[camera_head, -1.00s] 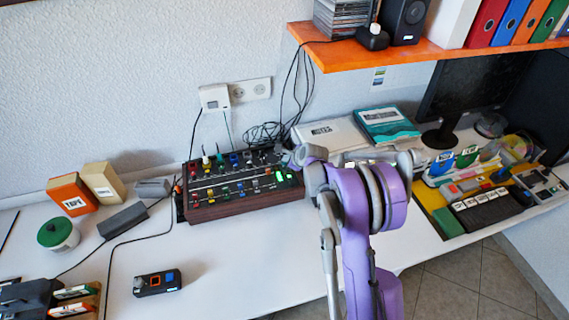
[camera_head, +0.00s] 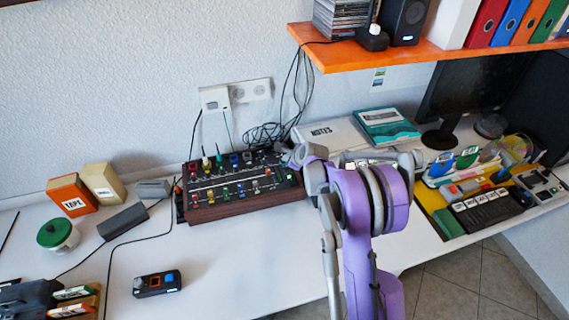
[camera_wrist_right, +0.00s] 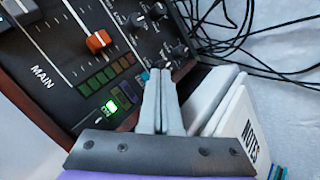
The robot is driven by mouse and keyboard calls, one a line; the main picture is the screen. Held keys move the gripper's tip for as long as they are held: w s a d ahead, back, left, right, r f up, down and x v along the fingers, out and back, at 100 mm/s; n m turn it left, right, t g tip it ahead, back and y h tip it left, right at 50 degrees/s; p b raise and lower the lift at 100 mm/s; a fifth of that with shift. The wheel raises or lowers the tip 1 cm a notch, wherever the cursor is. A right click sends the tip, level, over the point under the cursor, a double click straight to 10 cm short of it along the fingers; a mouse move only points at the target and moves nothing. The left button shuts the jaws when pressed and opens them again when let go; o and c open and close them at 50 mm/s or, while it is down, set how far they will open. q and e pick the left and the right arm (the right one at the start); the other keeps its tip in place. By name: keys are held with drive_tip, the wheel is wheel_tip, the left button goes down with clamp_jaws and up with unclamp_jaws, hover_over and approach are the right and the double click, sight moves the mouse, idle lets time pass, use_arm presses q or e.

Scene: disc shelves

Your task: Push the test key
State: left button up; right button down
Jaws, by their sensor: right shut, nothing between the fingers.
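The mixing console (camera_head: 240,207) with wooden sides stands on the white desk against the wall. In the right wrist view its dark panel (camera_wrist_right: 65,62) shows a MAIN fader with an orange cap (camera_wrist_right: 98,41), a row of dim green segments (camera_wrist_right: 103,76) and a lit green indicator (camera_wrist_right: 111,106). My right gripper (camera_wrist_right: 160,76) is shut and empty, its fingertips over the panel's right edge beside a small blue key (camera_wrist_right: 146,75). I cannot read a test label or tell whether the tips touch. In the head view the right gripper (camera_head: 290,156) is at the console's right end, partly hidden by my arm.
A white NOTES binder (camera_head: 325,132) and a teal book (camera_head: 386,125) lie right of the console. Black cables (camera_head: 265,133) tangle behind it. The orange shelf (camera_head: 400,52) overhangs the back right.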

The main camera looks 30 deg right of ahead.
drive_tip(key=shift+r, duration=0.15)
